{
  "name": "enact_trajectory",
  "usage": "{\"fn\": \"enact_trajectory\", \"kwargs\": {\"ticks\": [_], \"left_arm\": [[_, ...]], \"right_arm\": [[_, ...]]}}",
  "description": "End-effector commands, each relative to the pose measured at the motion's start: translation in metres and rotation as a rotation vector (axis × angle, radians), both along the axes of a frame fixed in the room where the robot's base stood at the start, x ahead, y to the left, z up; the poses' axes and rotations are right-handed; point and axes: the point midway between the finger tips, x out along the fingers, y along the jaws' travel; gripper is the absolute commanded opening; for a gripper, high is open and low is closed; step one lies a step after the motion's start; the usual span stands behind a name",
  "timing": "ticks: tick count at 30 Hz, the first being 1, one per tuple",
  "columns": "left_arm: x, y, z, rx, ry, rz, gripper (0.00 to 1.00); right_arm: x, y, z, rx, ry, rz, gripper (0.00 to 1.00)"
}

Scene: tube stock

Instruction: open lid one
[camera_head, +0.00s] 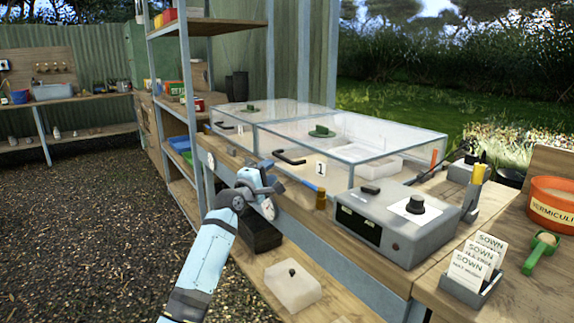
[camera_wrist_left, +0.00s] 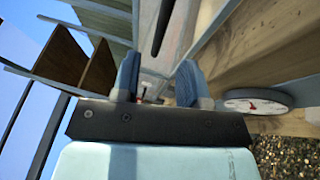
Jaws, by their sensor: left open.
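Lid one (camera_head: 372,139) is a clear glass-like cover on a bench-top box, with a "1" label (camera_head: 320,168) on its front side. It looks closed. A black handle (camera_head: 290,157) sticks out from its front. My left gripper (camera_head: 270,184) is in front of the bench, lower than the handle and apart from it, open and empty. In the left wrist view its two blue-grey fingers (camera_wrist_left: 158,84) stand apart. A dark narrow bar (camera_wrist_left: 162,28) shows beyond them; I cannot tell whether it is the handle. My right gripper is not in view.
A second clear cover (camera_head: 270,108) with a handle adjoins behind. A grey control box (camera_head: 396,222) with a knob stands in front on the right. A shelf rack (camera_head: 192,100) rises at the left. A round dial (camera_wrist_left: 255,101) shows in the left wrist view. Gravel floor is clear at left.

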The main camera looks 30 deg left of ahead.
Motion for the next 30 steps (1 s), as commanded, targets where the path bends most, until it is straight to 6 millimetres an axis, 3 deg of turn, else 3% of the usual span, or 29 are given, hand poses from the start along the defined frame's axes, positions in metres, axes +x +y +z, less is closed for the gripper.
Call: {"fn": "enact_trajectory", "kwargs": {"ticks": [6,12,18,26,30], "left_arm": [[0.046,0.0,0.005,0.0,-0.001,-0.001,0.4],[0.074,0.0,0.011,0.001,0.0,-0.001,0.4],[0.085,0.0,0.013,0.002,0.001,0.0,0.4],[0.085,0.0,0.014,0.002,0.001,0.0,0.4],[0.085,0.0,0.014,0.002,0.001,0.0,0.1]], "right_arm": [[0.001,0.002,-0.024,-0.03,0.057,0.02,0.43],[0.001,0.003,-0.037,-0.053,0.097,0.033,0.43],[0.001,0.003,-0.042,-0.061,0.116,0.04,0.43],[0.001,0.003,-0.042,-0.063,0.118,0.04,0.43],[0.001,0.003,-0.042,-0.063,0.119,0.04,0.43]]}}
